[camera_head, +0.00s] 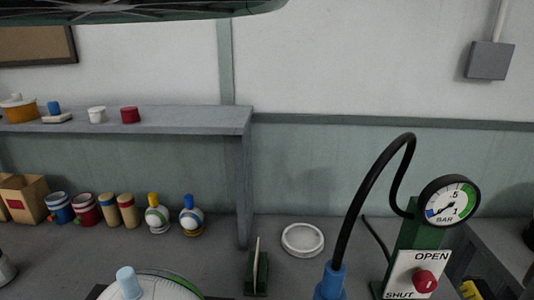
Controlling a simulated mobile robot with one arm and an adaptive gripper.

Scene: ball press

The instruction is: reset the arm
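My gripper and arm do not show clearly in the head view. The pressure gauge (449,201) sits on a green post at the right, its needle toward the lower left of the dial. Below it a white plate (403,278) reads OPEN at the top and SHUT at the bottom, with a red knob (425,281). A black hose (365,190) arches from near the gauge down to a blue fitting (331,281) at the bottom edge. A pale round body with a light blue knob (128,282) is cut off at the bottom left.
A grey shelf (180,119) at the left bears small pots and lids. Under it stand a box (23,199), cups, cylinders and two round bodies with coloured tops. A white round dish (303,240) lies mid-table, beside a green stand (256,279). A yellow-black object (473,288) is cut off lower right.

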